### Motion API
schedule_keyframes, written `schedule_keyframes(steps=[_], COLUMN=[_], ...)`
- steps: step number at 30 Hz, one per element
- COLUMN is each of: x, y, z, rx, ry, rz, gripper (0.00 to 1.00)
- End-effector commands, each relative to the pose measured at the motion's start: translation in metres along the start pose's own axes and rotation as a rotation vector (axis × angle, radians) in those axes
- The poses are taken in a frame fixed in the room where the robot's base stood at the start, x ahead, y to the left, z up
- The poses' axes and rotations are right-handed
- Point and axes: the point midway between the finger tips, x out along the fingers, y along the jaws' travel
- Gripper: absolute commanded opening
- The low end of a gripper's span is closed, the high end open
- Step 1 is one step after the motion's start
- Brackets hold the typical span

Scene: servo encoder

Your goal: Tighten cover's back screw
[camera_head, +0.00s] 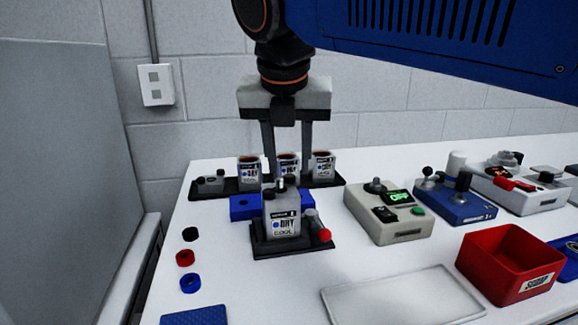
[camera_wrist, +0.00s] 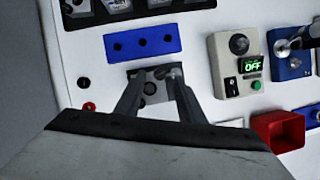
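A grey housing labelled "DRY" (camera_head: 282,222) sits upright in a black fixture (camera_head: 290,246) with a red-tipped lever on its right. A small dark knob or screw head shows on its top (camera_head: 281,184). The wrist view shows the grey housing top (camera_wrist: 152,92) with a dark round feature. Which screw is the back one, I cannot tell. My gripper (camera_head: 288,180) points down over and behind the housing, its fingers apart with nothing clearly held. In the wrist view its fingertips (camera_wrist: 158,73) lie at the housing's far edge; contact is unclear.
A blue block with holes (camera_wrist: 142,42) stands behind the fixture, before a black rack of grey cups (camera_head: 323,165). A control box reading "OFF" (camera_head: 390,210) stands right. A red bin (camera_head: 507,262) and pale tray (camera_head: 400,296) lie in front. Coloured rings (camera_head: 190,282) lie left.

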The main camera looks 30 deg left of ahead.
Motion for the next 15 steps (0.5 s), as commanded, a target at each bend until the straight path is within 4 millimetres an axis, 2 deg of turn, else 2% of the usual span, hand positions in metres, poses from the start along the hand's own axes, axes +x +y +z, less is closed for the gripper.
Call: schedule_keyframes(steps=[6, 15], x=[0.018, 0.021], y=[0.000, 0.000], z=[0.000, 0.000], rx=[0.000, 0.000], ry=[0.001, 0.001], rz=[0.000, 0.000], gripper=[0.36, 0.36])
